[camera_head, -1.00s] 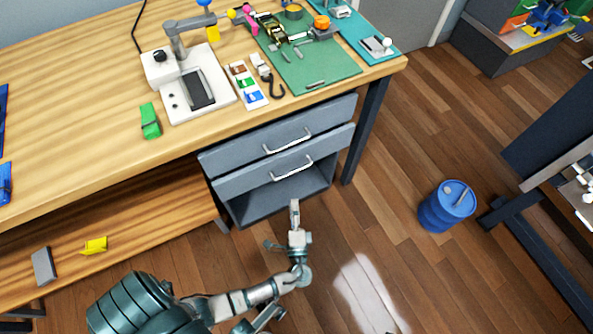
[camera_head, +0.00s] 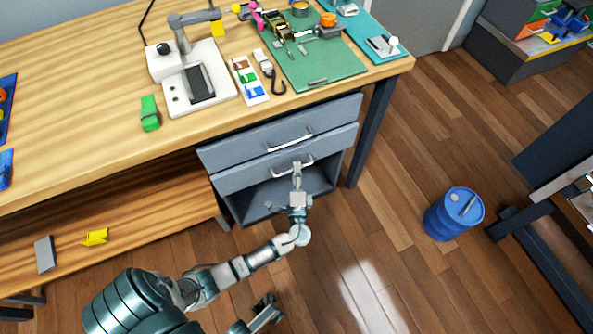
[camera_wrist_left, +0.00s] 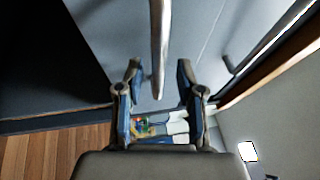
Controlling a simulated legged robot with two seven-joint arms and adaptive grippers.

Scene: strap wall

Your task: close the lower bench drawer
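The lower bench drawer (camera_head: 237,179) is a grey-blue front with a pale bar handle (camera_head: 280,171), below a matching upper drawer (camera_head: 235,152). How far it stands out is hard to tell. My left gripper (camera_head: 297,171) is at the lower handle and hides part of it. In the left wrist view my left gripper (camera_wrist_left: 159,75) is open, and the handle (camera_wrist_left: 160,40) runs between its two fingers with gaps on both sides. What looks like my right gripper (camera_head: 267,312) is at the bottom edge, low over the floor, its fingers unclear.
An open compartment (camera_head: 258,205) lies below the drawers. The wooden bench top (camera_head: 70,90) carries a microscope-like device (camera_head: 200,85) and a green mat (camera_head: 335,68). A blue barrel (camera_head: 452,215) stands on the floor at right. The floor between is clear.

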